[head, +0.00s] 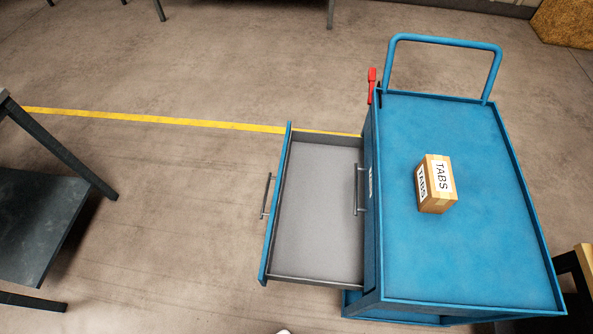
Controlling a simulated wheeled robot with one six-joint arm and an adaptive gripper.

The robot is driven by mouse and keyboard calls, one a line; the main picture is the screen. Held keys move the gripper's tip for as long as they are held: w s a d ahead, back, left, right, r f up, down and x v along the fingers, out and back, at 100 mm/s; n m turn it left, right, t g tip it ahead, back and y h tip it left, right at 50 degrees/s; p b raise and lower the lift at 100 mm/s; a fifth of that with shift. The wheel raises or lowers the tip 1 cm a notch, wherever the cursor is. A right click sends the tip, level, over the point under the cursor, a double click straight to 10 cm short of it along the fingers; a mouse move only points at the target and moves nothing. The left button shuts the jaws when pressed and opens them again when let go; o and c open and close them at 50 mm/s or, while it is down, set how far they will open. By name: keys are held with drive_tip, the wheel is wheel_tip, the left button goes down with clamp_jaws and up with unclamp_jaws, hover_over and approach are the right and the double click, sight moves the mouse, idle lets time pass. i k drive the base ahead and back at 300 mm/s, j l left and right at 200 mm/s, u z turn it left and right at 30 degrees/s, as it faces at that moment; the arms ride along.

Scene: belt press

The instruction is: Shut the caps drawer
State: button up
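A blue cart (470,262) stands at the right with one drawer (318,210) pulled out to the left. The drawer has a blue front, a grey inside and looks empty. Its bar handle (267,196) is on the outer left face. A second bar handle (361,190) shows on the cart's side, next to a white label (371,182) seen too edge-on to read. I cannot tell from any lettering whether the open drawer is the caps drawer.
A cardboard box marked TABS (436,184) sits on the cart top. A blue push rail (445,41) and a red handle (371,85) are at the cart's far end. A dark table (40,225) stands at the left. Floor between table and drawer is clear.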

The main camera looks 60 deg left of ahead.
sight(314, 236)
drive_tip(key=u, duration=1.6)
drive_tip(key=i+j, duration=0.15)
drive_tip(key=j, duration=0.25)
drive_tip(key=i+j, duration=0.15)
drive_tip(key=j, duration=0.25)
drive_tip(key=i+j, duration=0.15)
drive_tip(key=j, duration=0.25)
drive_tip(key=u, duration=0.05)
